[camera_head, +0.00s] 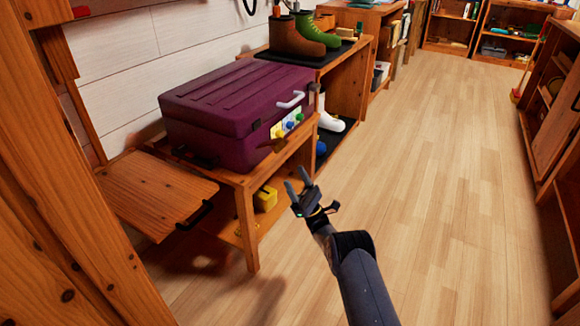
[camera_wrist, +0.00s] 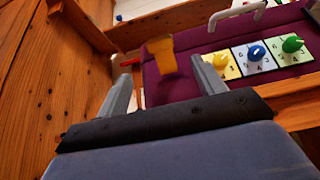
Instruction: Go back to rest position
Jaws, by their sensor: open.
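My gripper (camera_head: 299,190) is open and empty. In the head view it is in the air in front of the wooden bench, to the lower right of a purple suitcase (camera_head: 215,105). In the wrist view the two fingers of my gripper (camera_wrist: 162,88) stand apart. Beyond them is the purple suitcase (camera_wrist: 172,88) with a yellow, a blue and a green dial on its front. A brown tag (camera_wrist: 161,55) shows between the fingers against the suitcase.
The suitcase stands on a low wooden bench (camera_head: 250,215), with a yellow object (camera_head: 265,198) below. A wooden flap (camera_head: 150,190) juts out at left. Boots (camera_head: 298,36) stand on a shelf behind. The wooden floor (camera_head: 440,180) to the right is clear, bounded by a cabinet (camera_head: 553,135).

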